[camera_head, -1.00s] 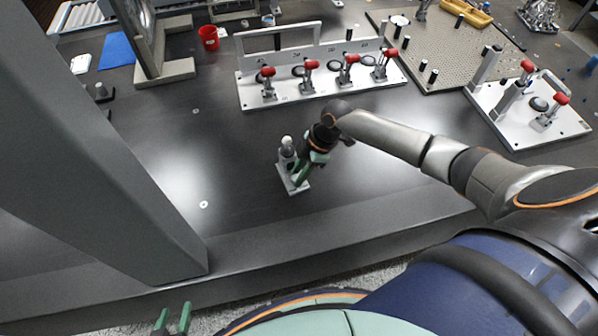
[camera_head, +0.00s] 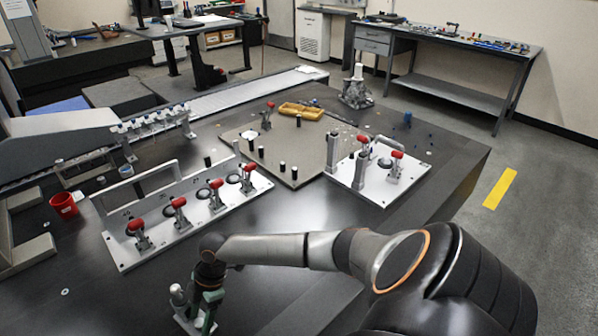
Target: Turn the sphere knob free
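The sphere knob (camera_head: 177,290) is a small pale ball on a short post, near the bottom edge of the head view. Its small light base plate (camera_head: 186,321) lies on the dark table, partly cut off by the frame. My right gripper (camera_head: 206,310), with green fingers, points down right beside the knob's post, on its right side. The fingers overlap the post in the picture, so I cannot tell whether they touch or grip it. My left gripper is out of view.
A white fixture plate (camera_head: 120,248) with several red-handled toggle clamps stands just beyond my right arm. A second clamp plate (camera_head: 395,190), a perforated plate (camera_head: 235,135) and a red cup (camera_head: 64,205) are farther back. The dark table (camera_head: 285,225) is clear between the plates.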

